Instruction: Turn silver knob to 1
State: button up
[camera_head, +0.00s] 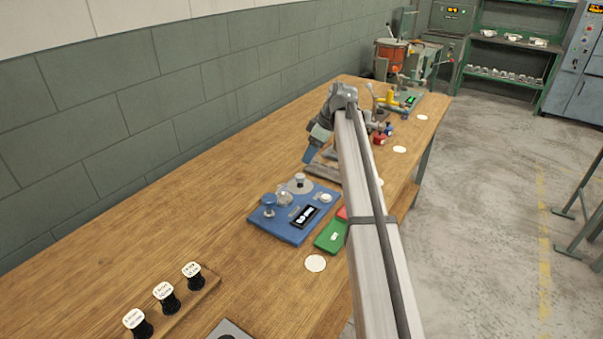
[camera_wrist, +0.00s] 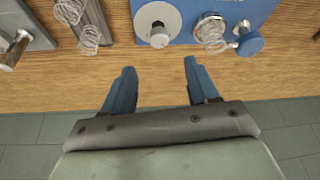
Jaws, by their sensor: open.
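The blue panel (camera_head: 279,227) lies on the wooden workbench. A silver knob (camera_head: 299,179) stands on a pale round dial near its back edge. In the wrist view the silver knob (camera_wrist: 158,38) sits on its dial (camera_wrist: 142,18), straight beyond my fingertips. The figures on the dial are too small to read. My gripper (camera_wrist: 159,66) is open and empty, its two blue fingers apart and short of the knob, with no contact visible. In the head view my gripper (camera_head: 309,156) hangs behind the panel, on the wall side.
Grey fixtures (camera_head: 323,180) lie close by.

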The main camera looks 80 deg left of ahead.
aim_at(300, 176)
jog(key=x, duration=0.9)
jog(key=shift+s+a+f, duration=0.1)
jog(key=shift+a+f, duration=0.05)
jog(key=shift+f, duration=0.2)
jog(key=shift+c, duration=0.2)
jog(key=c, duration=1)
